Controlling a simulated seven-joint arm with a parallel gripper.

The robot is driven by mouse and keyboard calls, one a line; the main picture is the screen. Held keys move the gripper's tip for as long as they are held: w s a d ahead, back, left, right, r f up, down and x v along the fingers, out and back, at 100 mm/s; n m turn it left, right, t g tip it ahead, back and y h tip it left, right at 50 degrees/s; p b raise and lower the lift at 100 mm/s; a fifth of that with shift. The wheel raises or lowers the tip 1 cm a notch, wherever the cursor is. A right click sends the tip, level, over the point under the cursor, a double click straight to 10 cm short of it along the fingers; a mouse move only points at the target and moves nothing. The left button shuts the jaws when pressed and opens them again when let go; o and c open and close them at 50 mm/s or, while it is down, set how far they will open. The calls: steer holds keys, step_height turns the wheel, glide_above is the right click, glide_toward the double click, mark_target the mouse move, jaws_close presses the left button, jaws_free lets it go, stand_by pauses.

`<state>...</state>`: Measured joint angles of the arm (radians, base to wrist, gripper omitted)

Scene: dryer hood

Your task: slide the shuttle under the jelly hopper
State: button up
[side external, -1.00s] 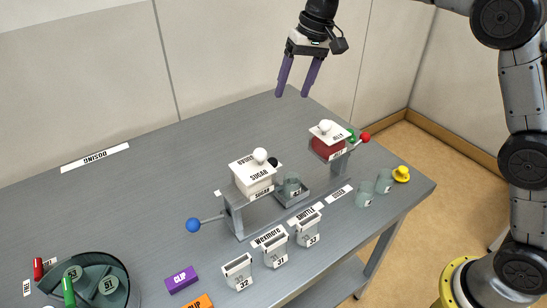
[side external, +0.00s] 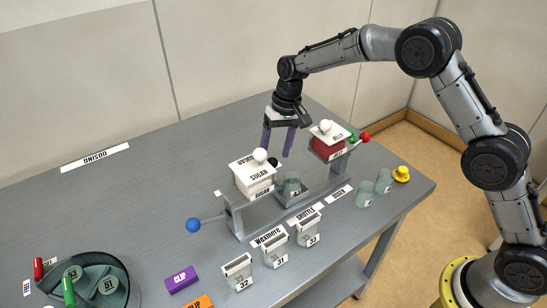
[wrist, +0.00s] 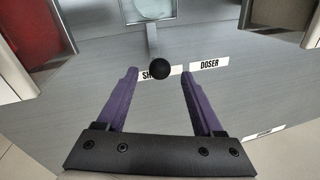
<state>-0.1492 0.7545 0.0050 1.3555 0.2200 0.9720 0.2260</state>
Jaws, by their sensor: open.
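The shuttle (side external: 305,200) is a grey tray on the rail between the two hoppers, with a clear cup (side external: 292,187) in it. A black ball knob (side external: 273,162) on a stem sticks out behind it. The white sugar hopper (side external: 253,178) is left of the shuttle; the jelly hopper (side external: 326,149), with red contents, is at the rail's right end. My gripper (side external: 277,155) is open, fingers pointing down near the knob. In the wrist view the knob (wrist: 160,68) shows between the fingertips (wrist: 159,74), with a visible gap on each side.
A blue ball lever (side external: 193,225) sticks out left of the rail. Labelled holders (side external: 275,248) stand in front, and clear cups (side external: 375,186) with a yellow piece (side external: 401,174) stand at right. A round divided tray (side external: 112,265) is at front left.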

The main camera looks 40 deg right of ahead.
steer(key=shift+a+f, duration=0.15)
steer(key=shift+f, duration=0.55)
steer(key=shift+a+f, duration=0.15)
steer(key=shift+f, duration=0.55)
jaws_close()
steer(key=shift+w, duration=0.1)
stand_by(0.3)
